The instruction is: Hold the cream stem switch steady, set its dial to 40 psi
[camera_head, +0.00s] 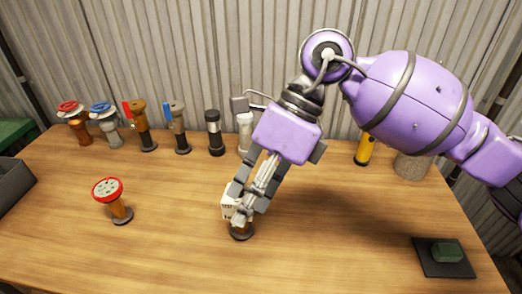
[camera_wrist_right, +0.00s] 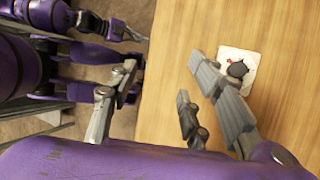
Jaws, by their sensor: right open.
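The cream stem switch (camera_head: 228,208) stands upright on a dark round base (camera_head: 241,234) near the front middle of the table. My right gripper (camera_head: 243,207) reaches down in front of it and hides much of its body. In the right wrist view the switch's pale square face (camera_wrist_right: 229,57) shows with a dark round dial (camera_wrist_right: 238,70). It lies beyond and outside the right-hand finger, not between the fingers. My right gripper (camera_wrist_right: 160,64) is open and empty there. The dial's setting is too small to read. What seems to be my left gripper (camera_wrist_right: 108,27) hangs off the table's edge, its jaws unclear.
A red-rimmed stem fitting (camera_head: 109,190) stands left of the switch. Several valves and stems line the back, including a red-wheel valve (camera_head: 73,110) and a yellow torch (camera_head: 364,148). A dark pad (camera_head: 428,262) with a green block (camera_head: 446,252) lies front right. The table (camera_head: 330,225) between is clear.

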